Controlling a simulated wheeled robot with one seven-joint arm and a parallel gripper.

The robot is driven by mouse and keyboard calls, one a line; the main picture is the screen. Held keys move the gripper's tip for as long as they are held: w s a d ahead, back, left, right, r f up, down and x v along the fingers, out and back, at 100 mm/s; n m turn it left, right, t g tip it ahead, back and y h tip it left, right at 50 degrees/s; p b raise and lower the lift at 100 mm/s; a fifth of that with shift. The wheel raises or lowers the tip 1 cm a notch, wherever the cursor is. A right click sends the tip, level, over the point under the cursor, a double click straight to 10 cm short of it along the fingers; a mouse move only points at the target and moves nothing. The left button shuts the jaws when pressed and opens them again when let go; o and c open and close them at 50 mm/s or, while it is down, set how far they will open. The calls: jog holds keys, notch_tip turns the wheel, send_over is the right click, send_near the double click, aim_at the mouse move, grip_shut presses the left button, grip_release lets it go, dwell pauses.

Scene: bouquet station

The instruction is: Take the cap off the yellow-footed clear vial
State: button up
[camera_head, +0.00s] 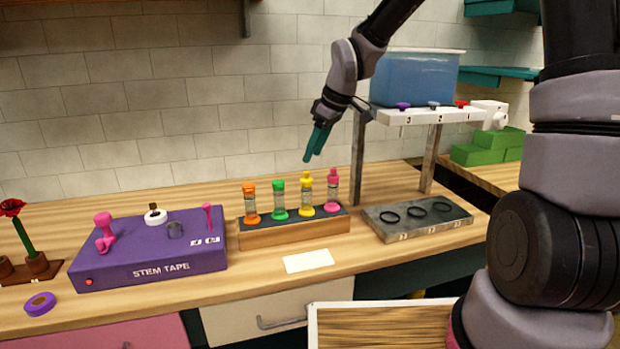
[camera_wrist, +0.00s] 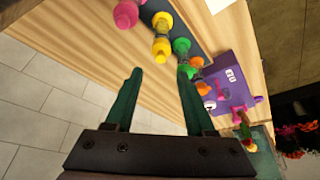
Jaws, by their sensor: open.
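The yellow-footed clear vial (camera_head: 306,196) stands upright in a wooden rack, third from the left, with a yellow cap (camera_head: 306,178) on top. It also shows in the wrist view, its yellow cap (camera_wrist: 161,52) nearest the fingers.
Vials with orange (camera_head: 250,203), green (camera_head: 279,200) and pink (camera_head: 332,190) feet and caps share the rack (camera_head: 290,234). A purple stem tape box (camera_head: 150,255) stands left. A stand with a blue tank (camera_head: 415,80) and a grey ringed tray (camera_head: 385,225) are right. A white card (camera_head: 309,261) lies in front.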

aim_at(307, 172)
jog(key=x, duration=0.6)
jog(key=shift+s+d, duration=0.1)
jog(key=shift+s, duration=0.05)
grip_shut()
